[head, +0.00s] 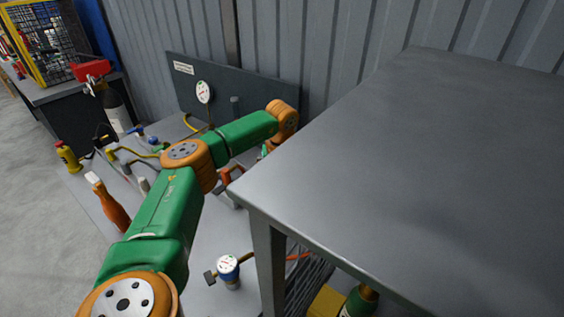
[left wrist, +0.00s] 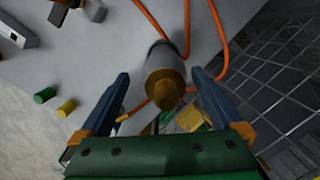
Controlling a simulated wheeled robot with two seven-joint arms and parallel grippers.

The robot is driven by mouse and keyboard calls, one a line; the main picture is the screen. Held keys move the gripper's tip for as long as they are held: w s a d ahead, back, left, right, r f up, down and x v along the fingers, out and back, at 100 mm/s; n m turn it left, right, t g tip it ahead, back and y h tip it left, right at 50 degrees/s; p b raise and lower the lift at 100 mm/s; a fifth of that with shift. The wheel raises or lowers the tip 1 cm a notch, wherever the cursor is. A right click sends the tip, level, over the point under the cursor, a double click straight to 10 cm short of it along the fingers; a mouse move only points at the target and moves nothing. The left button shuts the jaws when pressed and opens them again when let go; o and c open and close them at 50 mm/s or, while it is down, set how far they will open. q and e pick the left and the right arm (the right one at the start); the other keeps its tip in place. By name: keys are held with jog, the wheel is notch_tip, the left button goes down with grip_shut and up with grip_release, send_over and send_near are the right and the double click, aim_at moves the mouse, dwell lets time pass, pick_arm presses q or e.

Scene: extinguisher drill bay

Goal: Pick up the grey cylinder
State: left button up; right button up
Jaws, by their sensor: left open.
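My left gripper (left wrist: 161,76) is open in the left wrist view, one blue finger on each side. Between and just beyond the fingers is a rounded cylinder (left wrist: 164,72) with a brass-brown near end and a narrow grey edge behind it. I cannot tell whether this is the grey cylinder, or whether the fingers touch it. My left gripper is hidden there behind the arm and the raised table. My right gripper is in neither view.
The raised grey table (head: 430,160) fills the right of the head view, its corner close to my left arm. The lower bench holds a gauge (head: 228,268) and an orange-handled tool (head: 110,205). Orange hoses (left wrist: 187,25) and a wire rack (left wrist: 275,85) lie near the gripper.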

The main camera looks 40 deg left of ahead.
pick_arm(q)
jog(key=shift+w+f, duration=0.2)
jog(key=shift+f, duration=0.4)
jog(key=shift+w+a+f, duration=0.1)
jog(key=shift+w+f, duration=0.2)
jog(key=shift+w, duration=0.05)
jog(key=shift+s+r, duration=0.15)
jog(key=shift+s, duration=0.05)
jog(key=c, duration=0.9)
grip_shut()
jog(key=shift+w, duration=0.1)
